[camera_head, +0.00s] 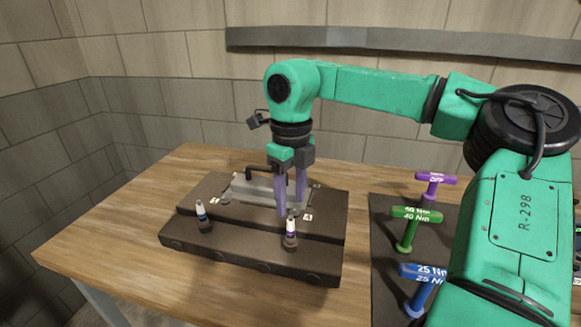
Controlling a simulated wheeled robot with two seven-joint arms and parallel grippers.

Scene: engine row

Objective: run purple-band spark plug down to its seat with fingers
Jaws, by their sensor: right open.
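The purple-band spark plug (290,232) stands upright in the front part of the dark engine block (225,252), with its white upper part and purple band showing. My right gripper (291,208) points straight down, with its two purplish fingers apart. In the picture, the fingertips end close to the plug's top; I cannot tell whether they are just around it, above it or behind it. A spark plug with a blue band (203,215) stands farther left on the same block. My left gripper is not in the picture.
A pale cover with a dark handle (258,188) lies on the block behind the plugs. To the right, a dark mat (382,255) holds purple (433,182), green (410,225) and blue (418,285) T-handle wrenches. My right arm passes over the table's right side. The wooden table's left side is clear.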

